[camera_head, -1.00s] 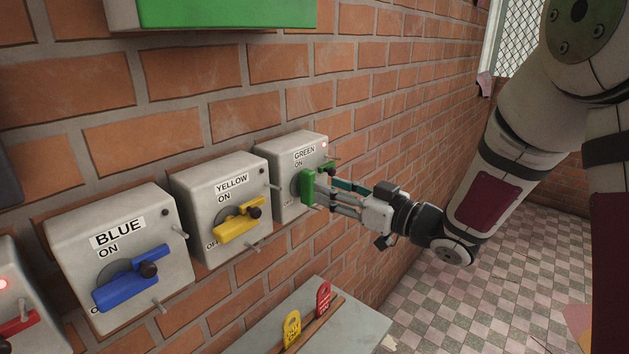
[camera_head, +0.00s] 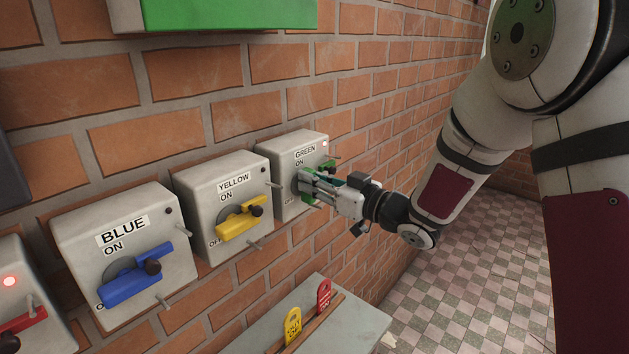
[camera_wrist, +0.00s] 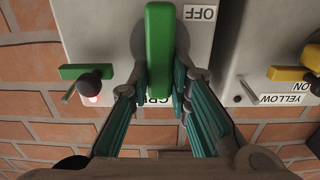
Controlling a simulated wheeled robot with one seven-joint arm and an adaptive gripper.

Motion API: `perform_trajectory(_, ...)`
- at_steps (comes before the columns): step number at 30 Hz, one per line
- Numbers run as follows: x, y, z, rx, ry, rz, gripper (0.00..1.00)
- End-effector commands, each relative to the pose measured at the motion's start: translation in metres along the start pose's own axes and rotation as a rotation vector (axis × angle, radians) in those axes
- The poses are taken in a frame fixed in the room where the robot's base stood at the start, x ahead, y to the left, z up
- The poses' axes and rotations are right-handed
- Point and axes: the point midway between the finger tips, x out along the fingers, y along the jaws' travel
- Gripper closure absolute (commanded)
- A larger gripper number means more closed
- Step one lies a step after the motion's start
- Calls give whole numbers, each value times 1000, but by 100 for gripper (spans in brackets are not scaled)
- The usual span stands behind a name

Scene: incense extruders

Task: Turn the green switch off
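The green switch is a grey box (camera_head: 287,160) labelled GREEN, with a lit red lamp (camera_head: 325,143) at its upper right. Its green handle (camera_wrist: 160,50) stands lengthwise in the wrist view, and the OFF label (camera_wrist: 201,13) shows upside down beside its far end. My gripper (camera_head: 308,188) is at this handle and covers most of it in the head view. In the wrist view my gripper (camera_wrist: 161,82) has one finger on each side of the handle, very close. I cannot tell whether they press on it. The ON label is partly hidden.
The yellow switch (camera_head: 190,190) and blue switch (camera_head: 70,232) are left of the green one, with metal pegs sticking out. A red switch (camera_head: 30,335) is at the far left. Below, a grey ledge (camera_head: 345,325) holds yellow and red tags. The floor at right is clear.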

Motion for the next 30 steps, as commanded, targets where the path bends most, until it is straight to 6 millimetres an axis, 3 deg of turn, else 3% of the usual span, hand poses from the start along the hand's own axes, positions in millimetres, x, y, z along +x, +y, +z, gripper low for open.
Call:
perform_trajectory(14, 0, 3, 0, 113, 2, 0, 100)
perform_trajectory(30, -1, 12, 2, 595, 2, 2, 100)
